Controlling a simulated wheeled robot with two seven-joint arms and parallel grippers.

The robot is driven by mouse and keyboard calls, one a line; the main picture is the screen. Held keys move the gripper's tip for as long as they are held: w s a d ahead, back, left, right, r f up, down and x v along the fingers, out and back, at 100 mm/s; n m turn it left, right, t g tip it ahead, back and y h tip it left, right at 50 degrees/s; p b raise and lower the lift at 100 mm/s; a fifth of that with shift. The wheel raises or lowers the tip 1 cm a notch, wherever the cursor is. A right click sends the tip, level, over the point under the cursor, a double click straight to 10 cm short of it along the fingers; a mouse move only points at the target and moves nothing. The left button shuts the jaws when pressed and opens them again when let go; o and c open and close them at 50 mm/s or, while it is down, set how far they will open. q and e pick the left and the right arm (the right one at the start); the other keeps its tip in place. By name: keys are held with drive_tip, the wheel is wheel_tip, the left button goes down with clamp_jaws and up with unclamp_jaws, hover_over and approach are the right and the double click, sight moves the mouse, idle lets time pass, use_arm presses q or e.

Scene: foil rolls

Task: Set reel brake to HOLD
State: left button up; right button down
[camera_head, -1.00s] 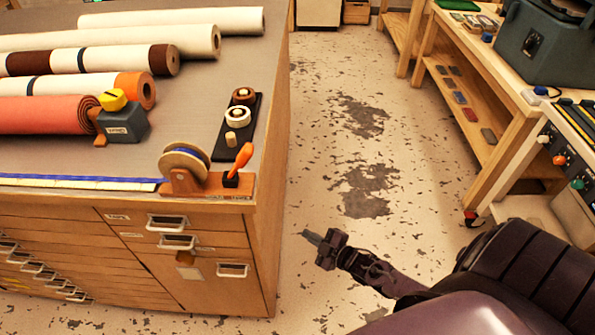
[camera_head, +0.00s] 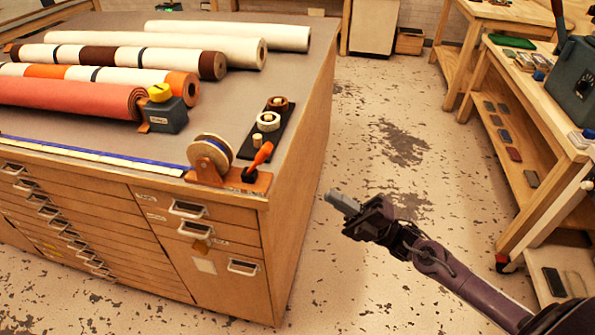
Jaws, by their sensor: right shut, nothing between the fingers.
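The reel (camera_head: 211,154) stands in a wooden bracket at the front right corner of the cabinet top. Beside it, on the same wooden base, is the brake lever with an orange handle (camera_head: 263,153). The handle tilts up and to the right from a black mount. I cannot read any HOLD marking. My right gripper (camera_head: 338,201) is shut and empty. It is over the floor, to the right of the cabinet and apart from the lever. My left gripper is not in view.
The drawer cabinet (camera_head: 300,132) carries several rolls (camera_head: 80,97), a grey block with a yellow top (camera_head: 165,114) and a black tray with round pieces (camera_head: 268,121). A workbench (camera_head: 535,107) stands at the right. The floor between is clear.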

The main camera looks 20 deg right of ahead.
drive_tip(key=p, duration=0.4)
approach(258, 160)
drive_tip(key=w+a+r, duration=0.2)
drive_tip(key=w+r, duration=0.1)
drive_tip(key=shift+w+a+r, duration=0.3)
drive_tip(key=shift+w+r, duration=0.05)
drive_tip(key=shift+w, duration=0.1)
